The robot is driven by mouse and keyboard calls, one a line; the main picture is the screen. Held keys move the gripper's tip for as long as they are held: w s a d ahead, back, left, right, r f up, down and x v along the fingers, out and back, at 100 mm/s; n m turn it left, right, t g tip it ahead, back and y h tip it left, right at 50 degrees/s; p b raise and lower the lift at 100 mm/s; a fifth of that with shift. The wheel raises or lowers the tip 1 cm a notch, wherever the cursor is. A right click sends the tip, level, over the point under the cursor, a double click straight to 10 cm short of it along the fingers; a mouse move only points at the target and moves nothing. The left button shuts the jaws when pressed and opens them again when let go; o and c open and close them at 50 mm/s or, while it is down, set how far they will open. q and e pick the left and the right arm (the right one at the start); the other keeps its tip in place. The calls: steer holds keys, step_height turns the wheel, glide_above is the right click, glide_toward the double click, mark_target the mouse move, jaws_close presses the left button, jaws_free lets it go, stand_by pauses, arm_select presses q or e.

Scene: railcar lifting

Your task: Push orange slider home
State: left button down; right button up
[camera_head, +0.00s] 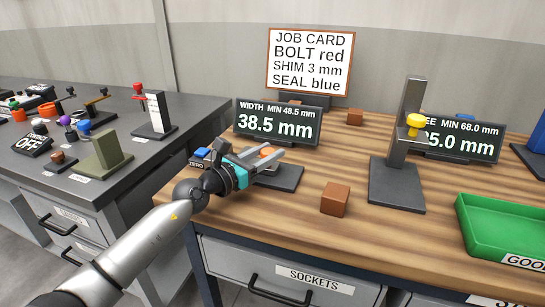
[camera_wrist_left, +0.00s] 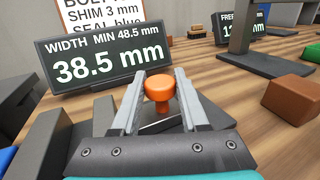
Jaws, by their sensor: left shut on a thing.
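The orange slider (camera_head: 266,152) shows as a rounded knob at the width gauge, on a dark base plate (camera_head: 283,178) at the left of the wooden bench. My left gripper (camera_head: 273,157) is shut on it, with one grey finger on each side. In the left wrist view the orange slider (camera_wrist_left: 160,90) stands between the two fingers, and its lower part is partly hidden. The width display (camera_head: 277,122) behind it reads 38.5 mm, with MIN 48.5 mm above. My right gripper is not in view.
A brown block (camera_head: 335,199) lies right of the gauge, and another (camera_head: 355,117) lies behind. A dark stand with a yellow knob (camera_head: 411,125) and a green tray (camera_head: 500,227) are further right. A blue ZERO button (camera_head: 201,154) is close left of my gripper.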

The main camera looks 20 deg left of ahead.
arm_select(q)
steer(key=shift+w+a+r, duration=0.1)
steer(key=shift+a, duration=0.15)
steer(key=c, duration=0.7)
jaws_free()
steer(key=shift+c, duration=0.2)
steer(key=o, duration=0.3)
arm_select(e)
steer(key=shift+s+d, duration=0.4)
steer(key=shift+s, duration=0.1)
arm_select(q)
steer(key=shift+s+a, duration=0.15)
steer(key=shift+s, duration=0.25)
steer(key=v, duration=0.9)
steer(key=shift+s, duration=0.2)
steer(key=b+v, duration=0.1)
steer(key=v, duration=0.2)
steer(key=shift+s+a, duration=0.15)
steer(key=shift+s, duration=0.05)
steer(key=shift+b+v, duration=0.5)
steer(key=shift+v, duration=0.3)
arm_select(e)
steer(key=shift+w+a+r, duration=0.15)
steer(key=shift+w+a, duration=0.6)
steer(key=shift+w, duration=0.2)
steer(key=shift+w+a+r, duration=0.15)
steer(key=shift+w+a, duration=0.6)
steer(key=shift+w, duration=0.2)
